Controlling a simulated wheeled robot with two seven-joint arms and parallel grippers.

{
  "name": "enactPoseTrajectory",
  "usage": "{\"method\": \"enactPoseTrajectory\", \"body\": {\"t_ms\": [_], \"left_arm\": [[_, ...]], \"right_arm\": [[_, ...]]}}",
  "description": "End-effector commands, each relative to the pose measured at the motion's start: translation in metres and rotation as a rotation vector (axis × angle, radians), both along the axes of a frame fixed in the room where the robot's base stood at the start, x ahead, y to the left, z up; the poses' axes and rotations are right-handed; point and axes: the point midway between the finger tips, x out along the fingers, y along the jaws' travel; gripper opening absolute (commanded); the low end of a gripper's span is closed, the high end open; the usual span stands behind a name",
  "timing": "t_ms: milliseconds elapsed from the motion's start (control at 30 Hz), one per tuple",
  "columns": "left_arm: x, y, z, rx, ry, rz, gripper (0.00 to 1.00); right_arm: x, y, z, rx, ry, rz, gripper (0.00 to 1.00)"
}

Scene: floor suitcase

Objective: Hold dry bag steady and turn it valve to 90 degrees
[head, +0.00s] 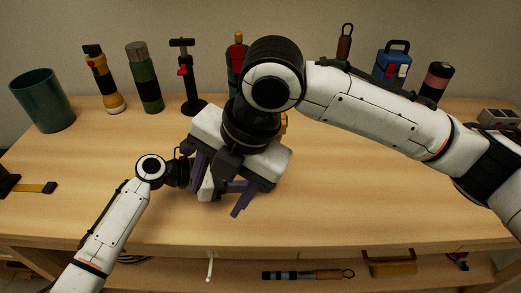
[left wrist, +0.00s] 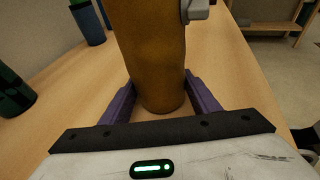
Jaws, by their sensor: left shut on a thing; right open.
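The dry bag (left wrist: 150,50) is an orange-brown upright cylinder standing on the table in the left wrist view. A light grey fitting (left wrist: 196,10), which looks like its valve, sticks out near its upper right side. My left gripper (left wrist: 160,92) has its purple fingers on both sides of the bag, low down, and is shut on it. In the head view the bag is almost wholly hidden behind my right gripper. My right gripper (head: 221,184) is open, above and in front of the bag, with its purple fingers pointing down. Whether it touches the valve cannot be told.
A green bin (head: 42,100), a yellow-black flashlight (head: 103,80), a green flask (head: 145,78), a black pump (head: 188,80) and a blue box (head: 392,65) line the back. A strap-like item (head: 35,187) lies at left. The table's front right is clear. A lower shelf holds tools.

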Motion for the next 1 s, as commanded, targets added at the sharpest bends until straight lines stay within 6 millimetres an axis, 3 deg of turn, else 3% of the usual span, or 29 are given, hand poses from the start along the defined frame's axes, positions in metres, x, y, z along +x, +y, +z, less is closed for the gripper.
{"method": "enactPoseTrajectory", "body": {"t_ms": [100,300,500,667,1000], "left_arm": [[0.000,0.000,0.000,0.000,0.000,0.000,0.43],[0.000,0.000,0.000,0.000,0.000,0.000,0.43],[0.000,0.000,0.000,-0.001,0.000,0.000,0.43],[0.000,0.000,0.000,-0.001,0.000,0.000,0.43],[0.000,0.000,0.000,-0.001,0.000,0.000,0.43]], "right_arm": [[0.019,-0.021,0.038,-0.137,-0.145,0.106,0.53],[0.037,-0.050,0.088,-0.331,-0.295,0.225,0.53],[0.042,-0.065,0.113,-0.427,-0.353,0.274,0.53],[0.047,-0.068,0.106,-0.442,-0.359,0.281,0.53],[0.071,-0.069,0.046,-0.440,-0.357,0.278,0.53]]}}
